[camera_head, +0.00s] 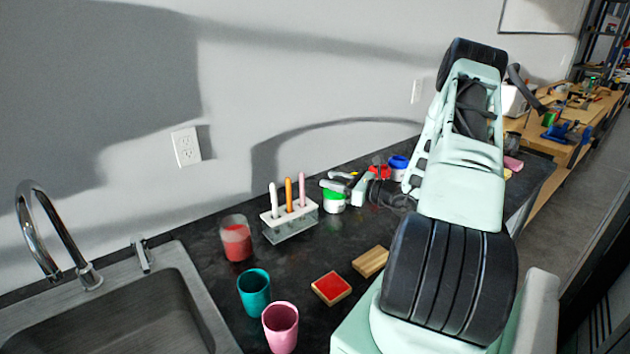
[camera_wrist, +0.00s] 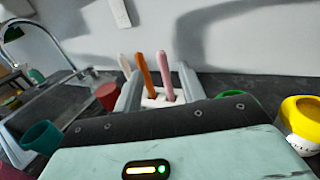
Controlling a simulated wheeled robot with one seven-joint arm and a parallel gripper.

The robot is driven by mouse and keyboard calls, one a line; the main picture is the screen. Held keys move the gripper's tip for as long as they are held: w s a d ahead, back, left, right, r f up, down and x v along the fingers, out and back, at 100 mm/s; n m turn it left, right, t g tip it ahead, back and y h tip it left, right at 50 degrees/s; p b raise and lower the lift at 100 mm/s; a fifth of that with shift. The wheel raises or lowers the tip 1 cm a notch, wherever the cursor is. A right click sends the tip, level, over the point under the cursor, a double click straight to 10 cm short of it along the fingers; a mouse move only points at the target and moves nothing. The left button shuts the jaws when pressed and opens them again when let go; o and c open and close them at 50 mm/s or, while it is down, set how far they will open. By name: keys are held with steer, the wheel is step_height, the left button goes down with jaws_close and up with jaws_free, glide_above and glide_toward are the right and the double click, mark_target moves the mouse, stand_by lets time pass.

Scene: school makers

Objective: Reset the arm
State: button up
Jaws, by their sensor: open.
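My arm rises from the front right of the head view, and its far end comes down over the black counter (camera_head: 215,280). My gripper (camera_head: 345,183) is partly hidden there by the arm and close to the green-and-white container (camera_head: 334,201). In the wrist view my gripper (camera_wrist: 158,82) is open, with a grey finger on each side and nothing held. A white rack (camera_head: 290,222) with white, orange and pink sticks stands beyond the fingers; its pink stick shows between them in the wrist view (camera_wrist: 165,76).
A red-filled cup (camera_head: 236,240), teal cup (camera_head: 254,291) and pink cup (camera_head: 281,328) stand beside the sink (camera_head: 130,310). A red-topped block (camera_head: 331,288) and wooden block (camera_head: 371,262) lie near my arm. A yellow container (camera_wrist: 300,120) is at right in the wrist view.

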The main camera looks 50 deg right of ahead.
steer(key=s+d+b, duration=0.1)
steer(key=s, duration=0.6)
steer(key=w+a+r+n+g+y, duration=0.2)
steer(key=w+a+n+g+y, duration=0.15)
steer(key=a, duration=0.45)
steer(key=w+a+r+n+g+y, duration=0.25)
steer(key=a+n+y, duration=0.2)
steer(key=a, duration=0.25)
steer(key=a+r+n+g+y, duration=0.1)
steer(key=a+n+g+y, duration=0.1)
steer(key=a+n+g, duration=1.1)
steer(key=s+a+r+n+h, duration=0.2)
steer(key=s+a+n+h, duration=0.4)
steer(key=s+a+n, duration=0.3)
steer(key=s+a+r+n+t+h, duration=0.1)
steer(key=s+a+r+n+h, duration=0.1)
steer(key=s+a+n+h, duration=0.4)
steer(key=shift+s+a+n+h, duration=0.3)
steer(key=shift+s+a+n, duration=2.2)
steer(key=shift+a, duration=1.95)
steer(key=shift+w+n, duration=0.3)
steer(key=shift+w, duration=0.1)
